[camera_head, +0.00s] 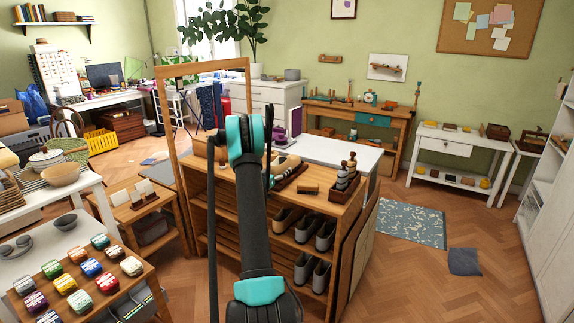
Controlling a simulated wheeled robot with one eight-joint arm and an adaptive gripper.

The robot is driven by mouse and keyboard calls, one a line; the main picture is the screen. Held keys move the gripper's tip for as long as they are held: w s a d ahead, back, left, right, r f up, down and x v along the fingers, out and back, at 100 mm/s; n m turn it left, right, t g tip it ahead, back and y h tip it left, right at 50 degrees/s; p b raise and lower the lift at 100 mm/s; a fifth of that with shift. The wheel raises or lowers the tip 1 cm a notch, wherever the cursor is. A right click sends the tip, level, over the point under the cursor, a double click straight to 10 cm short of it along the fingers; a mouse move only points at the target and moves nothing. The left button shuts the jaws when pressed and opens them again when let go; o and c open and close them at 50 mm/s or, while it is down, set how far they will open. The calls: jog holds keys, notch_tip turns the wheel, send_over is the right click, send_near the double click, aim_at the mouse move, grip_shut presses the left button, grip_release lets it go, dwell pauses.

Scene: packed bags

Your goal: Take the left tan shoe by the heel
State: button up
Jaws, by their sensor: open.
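A tan shoe (287,218) sits on the upper shelf of the wooden shoe rack (333,213), to the right of my arm. My arm rises across the middle of the view and covers the left part of that shelf, so I cannot tell whether a second tan shoe stands behind it. My gripper (271,181) shows only in small part beside the arm's upper end, above the rack top and apart from the shoe. It is open, and I see nothing held in it.
Grey shoes (325,236) stand right of the tan one, with more grey shoes (303,267) below. A tall wooden frame (165,125) stands left. Floor at right is mostly clear, with a rug (411,222).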

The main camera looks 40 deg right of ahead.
jog(key=shift+w+d, duration=0.15)
jog(key=shift+d, duration=0.15)
jog(key=c, duration=1.6)
jog(key=shift+r, duration=0.15)
jog(key=shift+c, duration=0.2)
